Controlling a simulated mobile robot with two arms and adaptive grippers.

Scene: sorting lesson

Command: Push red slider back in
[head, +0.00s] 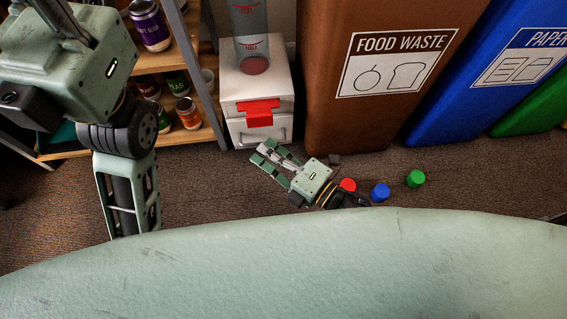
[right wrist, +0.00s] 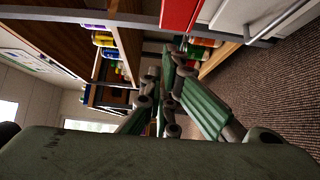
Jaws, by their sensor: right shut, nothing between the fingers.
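The red slider (head: 259,112) sticks out over the front of a white box (head: 238,84), which carries a clear tube with red marks. In the right wrist view the red slider (right wrist: 181,13) shows at the top edge, beside the white box front (right wrist: 242,14). My right gripper (head: 266,152) is low over the carpet, in front of and below the box. Its fingers point to the upper left in the head view and are shut and empty, apart from the slider. In the right wrist view its fingertips (right wrist: 172,62) are close together.
A shelf with cans (head: 188,112) stands left of the box. A brown food waste bin (head: 350,125) stands right of it, then a blue paper bin (head: 440,115) and a green bin (head: 535,110). Red (head: 347,185), blue (head: 380,192) and green (head: 415,178) round pieces show near my right wrist.

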